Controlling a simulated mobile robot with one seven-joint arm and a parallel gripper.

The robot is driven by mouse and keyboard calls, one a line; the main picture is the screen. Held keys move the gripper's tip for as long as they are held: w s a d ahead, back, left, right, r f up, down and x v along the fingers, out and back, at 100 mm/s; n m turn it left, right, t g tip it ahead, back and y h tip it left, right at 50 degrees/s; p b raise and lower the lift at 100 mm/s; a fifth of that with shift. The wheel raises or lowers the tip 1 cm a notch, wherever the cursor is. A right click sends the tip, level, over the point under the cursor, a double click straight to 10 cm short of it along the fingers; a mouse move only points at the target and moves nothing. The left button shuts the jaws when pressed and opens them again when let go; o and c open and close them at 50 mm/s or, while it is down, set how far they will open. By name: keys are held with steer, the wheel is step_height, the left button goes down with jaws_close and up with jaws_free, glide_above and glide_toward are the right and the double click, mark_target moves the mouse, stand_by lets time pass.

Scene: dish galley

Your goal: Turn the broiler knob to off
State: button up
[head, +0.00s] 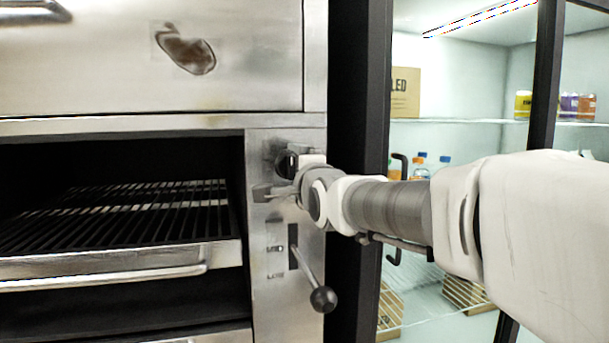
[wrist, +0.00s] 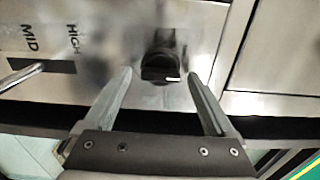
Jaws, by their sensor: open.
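The broiler knob (wrist: 160,66) is a dark round knob on the steel control panel (wrist: 205,35). A short white mark on it lies near its lower right edge in the wrist view. In the head view the knob (head: 286,163) shows only in part, behind my wrist. My gripper (wrist: 159,74) is open, with one finger on each side of the knob. I see gaps between the fingers and the knob, and nothing is gripped. In the head view my gripper (head: 273,180) is at the upper part of the panel, partly hidden by my wrist.
Below the knob, a lever with a black ball (head: 322,299) sticks out of the panel beside printed labels. The broiler's grill rack (head: 120,215) is at left. A dark post (head: 355,90) and a glass-front cooler with shelves (head: 470,121) stand at right.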

steer(key=p+v, duration=0.1)
steer(key=v, duration=1.6)
steer(key=shift+s+r, duration=0.1)
steer(key=s+d+f+n+g+h, duration=0.2)
steer(key=s+d+f+n+g, duration=0.25)
steer(key=f, duration=0.35)
steer(key=s+d+f+n+g+h, duration=0.1)
steer(key=s+d+f+n+g, duration=0.2)
steer(key=s+f+n, duration=0.3)
steer(key=s+d+f+n+g+h, duration=0.2)
steer(key=s+d+f+n+g, duration=0.2)
steer(key=f, duration=0.5)
step_height(320, 180, up, 20)
steer(key=s+p, duration=0.1)
steer(key=p, duration=2)
steer(key=shift+s, duration=0.3)
steer(key=shift+a+f+n, duration=0.1)
steer(key=shift+n, duration=0.15)
